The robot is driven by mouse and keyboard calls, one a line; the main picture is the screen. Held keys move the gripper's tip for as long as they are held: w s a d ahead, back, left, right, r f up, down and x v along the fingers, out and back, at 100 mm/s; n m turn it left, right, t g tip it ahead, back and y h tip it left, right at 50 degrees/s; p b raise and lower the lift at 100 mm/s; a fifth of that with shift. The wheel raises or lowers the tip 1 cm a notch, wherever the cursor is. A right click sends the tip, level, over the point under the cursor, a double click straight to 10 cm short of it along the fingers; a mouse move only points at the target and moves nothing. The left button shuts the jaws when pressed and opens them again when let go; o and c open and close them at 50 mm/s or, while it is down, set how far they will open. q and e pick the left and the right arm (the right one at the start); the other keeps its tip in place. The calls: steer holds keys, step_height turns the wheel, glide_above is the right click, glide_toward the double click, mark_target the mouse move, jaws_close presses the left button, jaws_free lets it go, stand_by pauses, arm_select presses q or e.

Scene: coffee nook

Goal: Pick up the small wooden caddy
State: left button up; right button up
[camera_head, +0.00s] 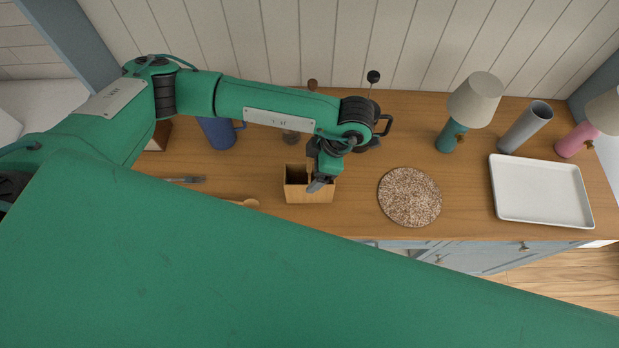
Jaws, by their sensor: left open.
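The small wooden caddy (308,195) stands on the wooden counter in the middle of the head view. It is an open-topped box with dark compartments inside. My left arm reaches in from the left, and my left gripper (316,185) points down at the caddy's right part. The gripper is open; its fingers overlap the caddy's right side and rim. I cannot tell whether they touch it, and the gripper hides part of the caddy. My right gripper is not in view.
A round speckled mat (410,197) lies right of the caddy, with a white tray (541,190) further right. A teal lamp (473,100), a grey cylinder (527,127) and a pink lamp (577,140) stand behind. A blue mug (217,134) is at left. A wooden spoon (248,203) lies left of the caddy.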

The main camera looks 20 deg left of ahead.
arm_select(q)
steer(key=shift+p+x, duration=0.5)
steer(key=shift+x, duration=0.85)
steer(key=shift+s, duration=0.1)
steer(key=c, duration=1.4)
steer(key=shift+c, duration=0.3)
steer(key=shift+r, duration=0.15)
